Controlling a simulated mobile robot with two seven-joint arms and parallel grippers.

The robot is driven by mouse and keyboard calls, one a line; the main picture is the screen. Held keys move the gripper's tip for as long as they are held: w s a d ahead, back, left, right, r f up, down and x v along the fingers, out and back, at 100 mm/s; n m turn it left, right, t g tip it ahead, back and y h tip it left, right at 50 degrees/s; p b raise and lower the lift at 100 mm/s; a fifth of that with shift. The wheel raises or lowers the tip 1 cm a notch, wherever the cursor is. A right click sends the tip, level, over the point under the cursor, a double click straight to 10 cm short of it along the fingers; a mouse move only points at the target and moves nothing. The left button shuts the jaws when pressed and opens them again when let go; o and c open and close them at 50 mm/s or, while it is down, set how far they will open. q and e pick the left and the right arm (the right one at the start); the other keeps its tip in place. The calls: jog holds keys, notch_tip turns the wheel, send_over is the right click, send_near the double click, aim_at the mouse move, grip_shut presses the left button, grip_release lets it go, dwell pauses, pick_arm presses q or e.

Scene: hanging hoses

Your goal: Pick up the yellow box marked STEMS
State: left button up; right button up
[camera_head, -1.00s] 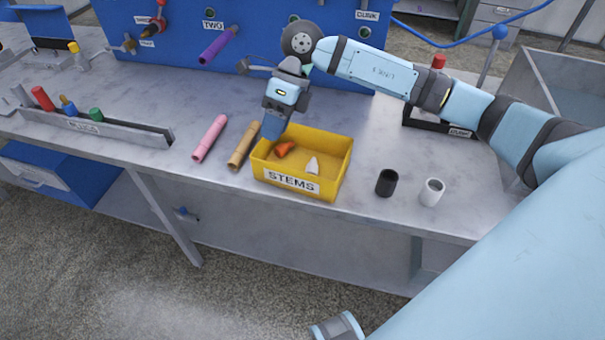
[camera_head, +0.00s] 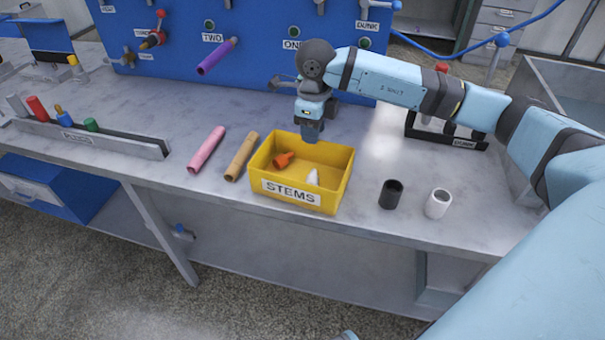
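The yellow box (camera_head: 291,191) marked STEMS sits open-topped on the grey workbench, its label facing the front edge. Inside lie an orange piece (camera_head: 284,159) at the back left and a white pointed piece (camera_head: 313,178) near the front. My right gripper (camera_head: 311,136) points down at the middle of the box's back wall, hiding a bit of the rim. Its fingers show edge-on, so I cannot tell whether they are open or shut, or whether they touch the wall. My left gripper is out of view.
Pink (camera_head: 207,150) and tan (camera_head: 241,156) tubes lie left of the box. Black (camera_head: 391,194) and white (camera_head: 438,203) cups stand right of it. A rack (camera_head: 100,139) is at the left, a blue panel (camera_head: 260,60) behind, and a DUNK holder (camera_head: 465,142) at the back right.

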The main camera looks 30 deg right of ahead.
send_over(312, 162)
notch_tip(312, 162, down, 5)
jog(key=shift+d+b, duration=0.1)
jog(key=shift+b, duration=0.2)
grip_shut()
jog(key=shift+r, duration=0.1)
